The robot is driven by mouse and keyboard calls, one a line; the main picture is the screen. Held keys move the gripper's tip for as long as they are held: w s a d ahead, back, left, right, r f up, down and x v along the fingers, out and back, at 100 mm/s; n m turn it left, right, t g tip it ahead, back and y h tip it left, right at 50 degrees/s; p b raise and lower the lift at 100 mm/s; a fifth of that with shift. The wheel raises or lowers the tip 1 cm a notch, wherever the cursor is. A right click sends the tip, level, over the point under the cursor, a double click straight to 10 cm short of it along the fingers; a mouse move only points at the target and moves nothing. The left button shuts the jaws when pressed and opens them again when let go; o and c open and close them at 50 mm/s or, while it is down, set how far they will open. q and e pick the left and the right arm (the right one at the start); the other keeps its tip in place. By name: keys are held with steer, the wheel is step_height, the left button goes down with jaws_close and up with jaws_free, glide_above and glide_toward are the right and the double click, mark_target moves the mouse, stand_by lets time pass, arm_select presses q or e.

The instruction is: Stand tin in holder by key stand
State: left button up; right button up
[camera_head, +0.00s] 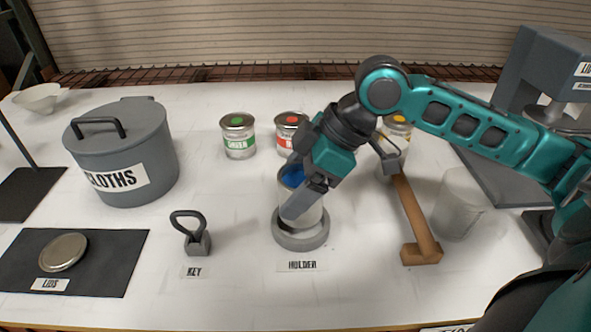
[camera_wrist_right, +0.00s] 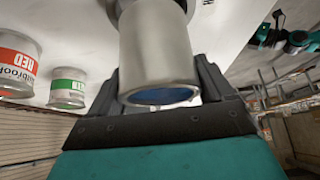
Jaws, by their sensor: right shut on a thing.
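A metal tin (camera_head: 310,212) with blue inside its open top stands upright at the round grey holder (camera_head: 301,240), behind the HOLDER label. My right gripper (camera_head: 301,205) is shut on the tin from above and the right. In the right wrist view the tin (camera_wrist_right: 158,55) sits between the two fingers. Its lower end is within the holder's ring in the head view, but I cannot tell whether it rests on the bottom. The key stand (camera_head: 197,240), with a dark looped key, is left of the holder. My left gripper is not in view.
A green-label tin (camera_head: 238,137), a red-label tin (camera_head: 287,128) and a yellow-marked tin (camera_head: 397,130) stand behind. A grey CLOTHS pot (camera_head: 150,150) and a lid on a dark mat (camera_head: 110,275) are left. A wooden tool (camera_head: 418,225) and clear beaker (camera_head: 461,205) are right.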

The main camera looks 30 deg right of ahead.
steer(key=shift+f+b, duration=0.45)
steer(key=shift+f, duration=1.65)
steer(key=shift+f, duration=0.1)
steer(key=o, duration=1.1)
